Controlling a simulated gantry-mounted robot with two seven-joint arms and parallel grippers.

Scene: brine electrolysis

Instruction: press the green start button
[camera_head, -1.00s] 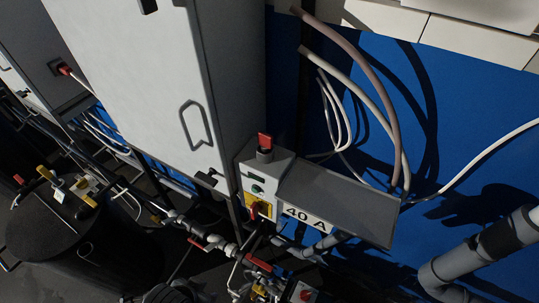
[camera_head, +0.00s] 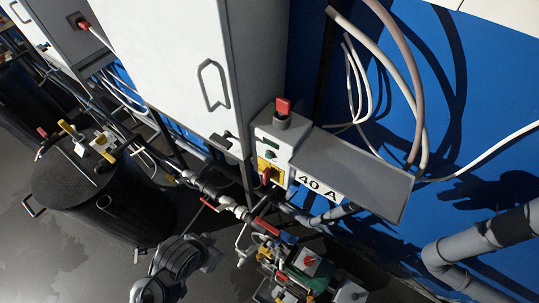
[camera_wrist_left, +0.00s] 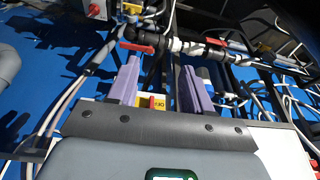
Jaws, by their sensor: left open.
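The grey control box (camera_head: 276,132) is on the side of the tall pale cabinet in the head view. A small green button (camera_head: 271,154) is on its front face, above a yellow plate (camera_head: 277,173) with a red rotary switch (camera_head: 266,175). My left gripper (camera_wrist_left: 160,82) shows in the left wrist view. Its two purple fingers are apart with nothing held between them. A yellow and red part (camera_wrist_left: 152,102) shows beyond the palm, between the fingers. I cannot make out the green button in that view. Neither gripper shows in the head view.
Pipes and red-handled valves (camera_head: 265,227) lie below. A black drum (camera_head: 95,200) stands at left, and thick hoses (camera_head: 400,70) hang at upper right.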

